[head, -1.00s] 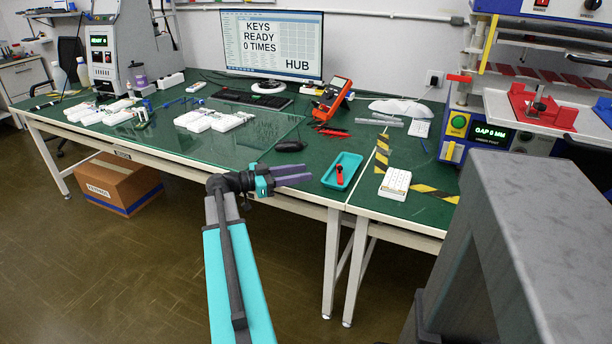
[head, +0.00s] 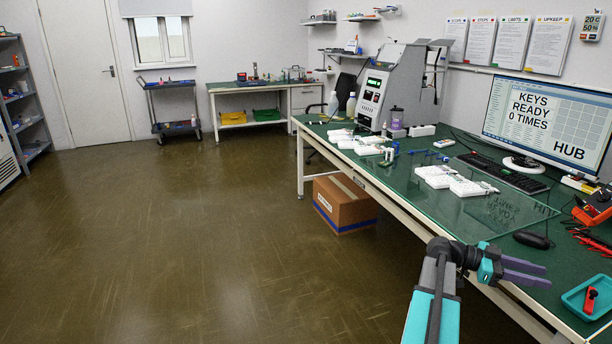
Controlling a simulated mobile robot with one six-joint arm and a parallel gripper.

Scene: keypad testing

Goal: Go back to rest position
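My gripper (head: 549,276) is at the lower right of the head view, on the end of my teal and grey arm. Its two purple-grey fingers point right, with a narrow gap between them. Nothing shows between the fingers. It is in front of the green workbench's near edge in the picture, left of the teal tray (head: 572,303). The monitor (head: 545,112) reads KEYS READY 0 TIMES and HUB.
A glass sheet (head: 440,195) and several white devices (head: 450,180) lie on the workbench (head: 385,182). A black mouse (head: 531,239) lies behind the gripper in the picture. A cardboard box (head: 345,204) stands under the bench. The floor (head: 200,240) at left is wide and clear.

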